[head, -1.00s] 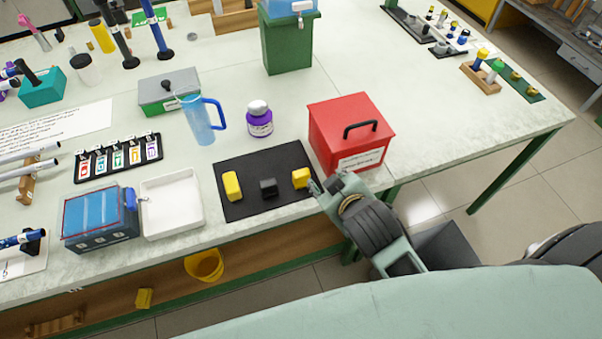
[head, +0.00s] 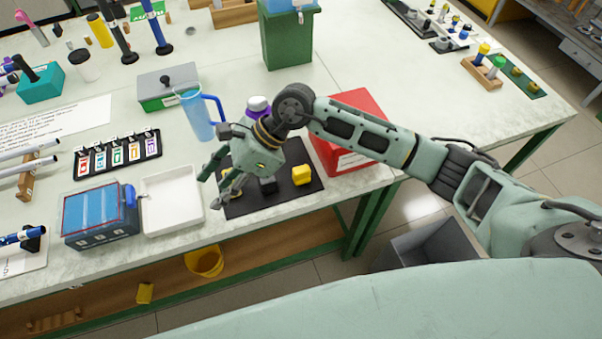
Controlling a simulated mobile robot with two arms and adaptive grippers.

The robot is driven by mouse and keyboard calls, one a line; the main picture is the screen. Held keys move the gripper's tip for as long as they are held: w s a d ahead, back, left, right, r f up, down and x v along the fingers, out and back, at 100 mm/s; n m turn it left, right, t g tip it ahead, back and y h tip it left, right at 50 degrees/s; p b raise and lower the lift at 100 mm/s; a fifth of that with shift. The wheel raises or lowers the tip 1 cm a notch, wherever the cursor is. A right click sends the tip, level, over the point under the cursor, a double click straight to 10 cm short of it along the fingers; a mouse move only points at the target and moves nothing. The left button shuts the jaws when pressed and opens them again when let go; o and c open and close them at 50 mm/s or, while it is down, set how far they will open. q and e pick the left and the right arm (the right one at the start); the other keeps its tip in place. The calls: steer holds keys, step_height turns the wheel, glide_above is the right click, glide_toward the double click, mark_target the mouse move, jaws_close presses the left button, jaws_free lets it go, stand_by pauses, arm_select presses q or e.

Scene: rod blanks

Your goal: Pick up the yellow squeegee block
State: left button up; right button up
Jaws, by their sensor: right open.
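A black mat (head: 290,196) on the table holds two yellow blocks and a dark block (head: 267,185) between them. The right yellow block (head: 301,174) is in clear view. The left yellow block (head: 237,194) is mostly hidden behind my right gripper; only a little yellow shows. My right gripper (head: 212,191) is open over the mat's left side, its fingers pointing down and left around that block's place. I cannot tell whether they touch it. My left gripper is not in view.
A white tray (head: 172,222) lies just left of the mat. A blue jug (head: 199,119) and a purple-labelled bottle (head: 257,106) stand behind. A red box (head: 352,160) is partly hidden by my right arm.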

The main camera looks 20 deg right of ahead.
steer(key=w+d+f+n+h, duration=0.1)
steer(key=w+d+f+h, duration=0.25)
steer(key=d, duration=0.35)
steer(key=h, duration=0.6)
glide_above(301, 169)
steer(key=shift+w+f+t, duration=0.1)
steer(key=shift+f+t, duration=0.25)
steer(key=shift+t, duration=0.05)
step_height(301, 169, down, 6)
steer(key=p, duration=0.3)
steer(key=shift+f, duration=0.65)
steer(key=shift+c, duration=0.2)
jaws_close()
